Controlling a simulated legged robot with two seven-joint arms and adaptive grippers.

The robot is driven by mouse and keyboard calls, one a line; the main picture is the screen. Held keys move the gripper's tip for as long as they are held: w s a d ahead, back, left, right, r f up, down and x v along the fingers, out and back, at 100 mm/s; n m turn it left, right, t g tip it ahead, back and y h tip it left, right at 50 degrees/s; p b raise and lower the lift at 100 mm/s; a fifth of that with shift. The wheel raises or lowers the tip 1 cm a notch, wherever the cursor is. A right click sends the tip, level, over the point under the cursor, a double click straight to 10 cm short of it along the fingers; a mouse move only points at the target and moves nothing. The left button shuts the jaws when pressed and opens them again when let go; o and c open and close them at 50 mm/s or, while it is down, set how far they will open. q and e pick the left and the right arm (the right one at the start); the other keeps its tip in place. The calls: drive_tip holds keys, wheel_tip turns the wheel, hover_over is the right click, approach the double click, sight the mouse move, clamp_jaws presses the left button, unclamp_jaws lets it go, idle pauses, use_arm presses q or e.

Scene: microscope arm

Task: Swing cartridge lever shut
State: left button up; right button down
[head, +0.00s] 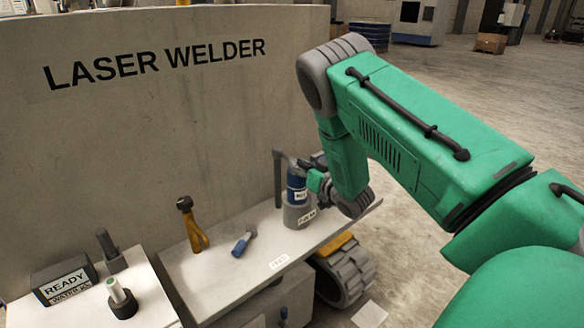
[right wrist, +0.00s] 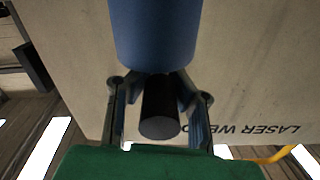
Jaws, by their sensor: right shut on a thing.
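A blue cartridge (head: 297,190) with a white label stands upright in a grey holder (head: 299,215) at the right end of the white bench. A grey lever (head: 279,180) rises beside its left side, with a bent top. My right gripper (head: 318,178) is at the cartridge's right side, partly hidden by my own wrist. In the right wrist view, the fingers (right wrist: 160,108) are around a dark round-ended piece (right wrist: 160,110), just below a blue cylinder (right wrist: 154,35) in the picture. I cannot tell whether the dark piece belongs to the lever. My left gripper is not in view.
On the white bench (head: 255,255) stand a yellow stand with a dark top (head: 193,222) and a small blue-and-grey piece (head: 243,242). A READY box (head: 65,281) and a capped cylinder (head: 120,297) are at the left. The LASER WELDER panel (head: 150,130) rises close behind.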

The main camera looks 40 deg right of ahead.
drive_tip(key=shift+d+r+y, duration=0.1)
drive_tip(key=shift+d+y, duration=0.3)
drive_tip(key=shift+y, duration=0.1)
drive_tip(key=shift+r+n, duration=0.1)
drive_tip(key=shift+n, duration=0.2)
drive_tip(key=c, duration=1.3)
unclamp_jaws()
drive_tip(key=shift+s+d, duration=0.1)
drive_tip(key=shift+s, duration=0.05)
drive_tip(key=s, duration=1.1)
drive_tip(key=shift+s+f, duration=0.2)
drive_tip(key=shift+s, duration=0.2)
